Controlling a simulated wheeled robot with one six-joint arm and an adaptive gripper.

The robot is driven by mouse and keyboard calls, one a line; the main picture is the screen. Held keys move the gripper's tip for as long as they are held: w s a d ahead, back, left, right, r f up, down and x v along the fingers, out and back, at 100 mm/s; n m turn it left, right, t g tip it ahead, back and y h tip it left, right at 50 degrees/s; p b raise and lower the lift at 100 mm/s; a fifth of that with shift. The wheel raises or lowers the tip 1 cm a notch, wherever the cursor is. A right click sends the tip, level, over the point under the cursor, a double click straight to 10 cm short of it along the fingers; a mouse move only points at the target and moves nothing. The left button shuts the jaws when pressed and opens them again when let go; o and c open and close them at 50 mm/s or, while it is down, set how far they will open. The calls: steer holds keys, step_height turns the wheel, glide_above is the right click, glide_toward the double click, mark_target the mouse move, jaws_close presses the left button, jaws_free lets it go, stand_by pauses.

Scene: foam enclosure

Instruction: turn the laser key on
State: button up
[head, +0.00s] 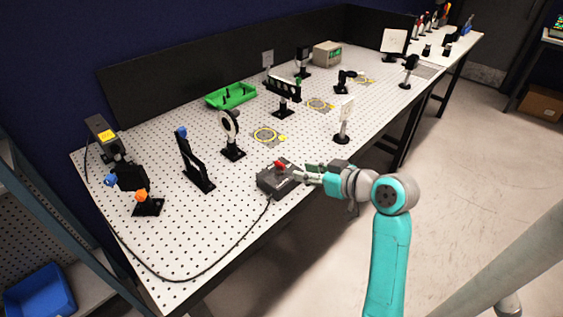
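A dark grey control box (272,187) with a red knob or button (280,165) on top sits near the front edge of the white perforated table. A black cable runs from it along the table's front left. My gripper (303,174) reaches in from the right, with its fingertips at the box's right side, close to the red part. I cannot tell whether they touch it. The laser key is too small or hidden to make out, and so is its position. The fingers are too small to show whether they are open or shut.
Several optics mounts stand on the table (215,260), including a black upright (195,170) and a round mount (231,135) behind the box. A white card on a stand (344,120) is behind my wrist. A green tray (231,96) lies farther back.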

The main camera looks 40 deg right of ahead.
mark_target(284, 165)
steer(key=x, duration=1)
steer(key=shift+w+d+f, duration=0.1)
steer(key=shift+w, duration=0.2)
jaws_close()
